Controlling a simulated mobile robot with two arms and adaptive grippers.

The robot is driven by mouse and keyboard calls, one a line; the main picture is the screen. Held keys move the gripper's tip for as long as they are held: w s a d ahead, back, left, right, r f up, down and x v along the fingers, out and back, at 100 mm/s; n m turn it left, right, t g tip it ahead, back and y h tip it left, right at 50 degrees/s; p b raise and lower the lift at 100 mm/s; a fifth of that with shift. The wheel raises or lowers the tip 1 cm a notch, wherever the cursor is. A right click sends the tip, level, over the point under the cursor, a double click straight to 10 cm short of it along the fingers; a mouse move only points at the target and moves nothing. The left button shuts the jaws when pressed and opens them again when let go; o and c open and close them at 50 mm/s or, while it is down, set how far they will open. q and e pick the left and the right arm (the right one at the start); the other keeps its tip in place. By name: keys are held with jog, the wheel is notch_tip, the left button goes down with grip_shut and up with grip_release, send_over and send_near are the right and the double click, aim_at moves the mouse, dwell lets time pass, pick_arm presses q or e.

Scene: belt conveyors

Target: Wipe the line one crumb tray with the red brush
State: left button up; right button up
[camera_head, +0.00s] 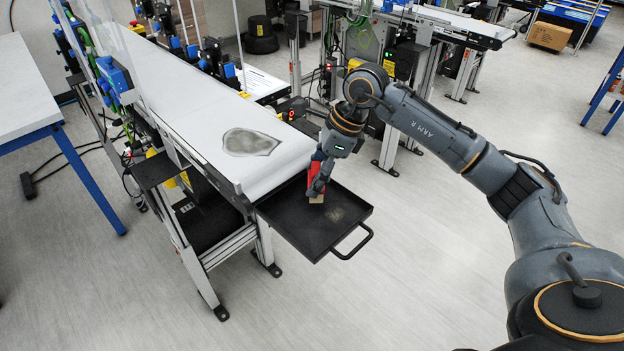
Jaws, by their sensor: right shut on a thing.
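The crumb tray (285,226) is a shallow black tray with a loop handle, sticking out at the near end of a white belt conveyor. A pale patch lies on its floor towards the right. My right gripper (317,184) reaches down over the tray's far right part. It is shut on the red brush (313,172), whose tan lower end points down at the tray floor. I cannot tell whether the brush touches the tray. The fingers hide part of the brush. My left gripper is not in view.
The white conveyor belt (190,105) runs back from the tray and bears a grey smudge (250,142). A white table with blue legs (28,95) stands at the left. Another conveyor (455,24) is at the back. The floor in front of the tray is clear.

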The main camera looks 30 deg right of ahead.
aim_at(315, 168)
jog(key=shift+a+p+v, duration=0.25)
jog(key=shift+p+v, duration=0.15)
jog(key=shift+v, duration=0.7)
jog(key=shift+r, duration=0.5)
jog(key=shift+w+r+p, duration=0.15)
jog(key=shift+r+p, duration=0.65)
jog(key=shift+r, duration=0.4)
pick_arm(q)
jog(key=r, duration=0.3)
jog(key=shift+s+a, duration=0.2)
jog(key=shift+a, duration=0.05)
pick_arm(e)
jog(key=shift+f, duration=0.1)
jog(key=shift+a, duration=0.1)
